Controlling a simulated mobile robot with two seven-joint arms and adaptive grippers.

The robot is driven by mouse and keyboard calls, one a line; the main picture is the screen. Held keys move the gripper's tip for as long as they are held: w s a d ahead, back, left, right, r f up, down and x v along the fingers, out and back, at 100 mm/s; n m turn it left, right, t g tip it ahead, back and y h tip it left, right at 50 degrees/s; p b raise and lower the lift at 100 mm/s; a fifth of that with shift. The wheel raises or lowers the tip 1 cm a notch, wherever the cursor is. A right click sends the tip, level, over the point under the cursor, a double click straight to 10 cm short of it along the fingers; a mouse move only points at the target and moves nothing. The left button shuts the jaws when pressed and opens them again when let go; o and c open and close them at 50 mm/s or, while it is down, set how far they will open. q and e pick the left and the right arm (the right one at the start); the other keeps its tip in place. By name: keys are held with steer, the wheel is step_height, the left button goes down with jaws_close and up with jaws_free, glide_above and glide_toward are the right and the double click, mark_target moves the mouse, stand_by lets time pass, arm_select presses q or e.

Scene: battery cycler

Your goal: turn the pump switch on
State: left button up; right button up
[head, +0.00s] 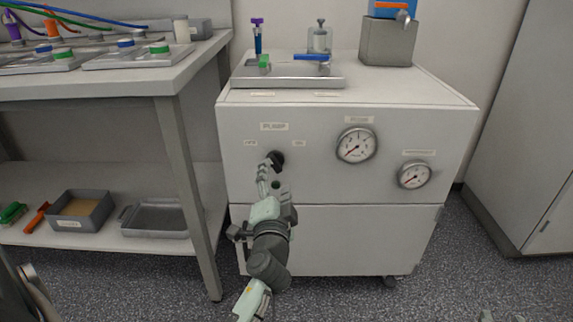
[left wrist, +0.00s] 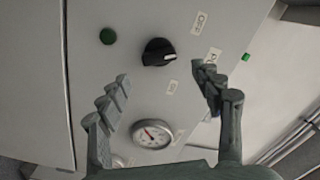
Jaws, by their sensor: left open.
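The pump switch (head: 276,157) is a black rotary knob on the white cabinet's front panel, below a small label and between two side labels. In the left wrist view the knob (left wrist: 158,52) shows a pale mark on its right side; I cannot tell surely which label it points to. My left gripper (head: 268,170) is in front of the panel at the knob, partly covering it. In the left wrist view its fingers (left wrist: 160,73) are open, spread to either side below the knob, with nothing between them.
A dark green button (left wrist: 107,36) sits near the knob. Two round gauges (head: 357,145) (head: 414,175) are on the panel to the right. A tray with small items (head: 290,82) stands on the cabinet. A workbench (head: 110,90) stands close on the left.

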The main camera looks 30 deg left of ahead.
mark_target(276, 165)
arm_select(q)
steer(key=x, duration=0.5)
steer(key=shift+x, duration=0.8)
arm_select(e)
steer(key=shift+s+d+f+g+h, duration=0.2)
steer(key=shift+s+d+f+g, duration=0.1)
steer(key=shift+d+f, duration=0.25)
steer(key=shift+s+d+f+g+h, duration=0.2)
steer(key=shift+d+f+g, duration=0.15)
steer(key=shift+f, duration=0.3)
arm_select(q)
steer(key=c, duration=1.2)
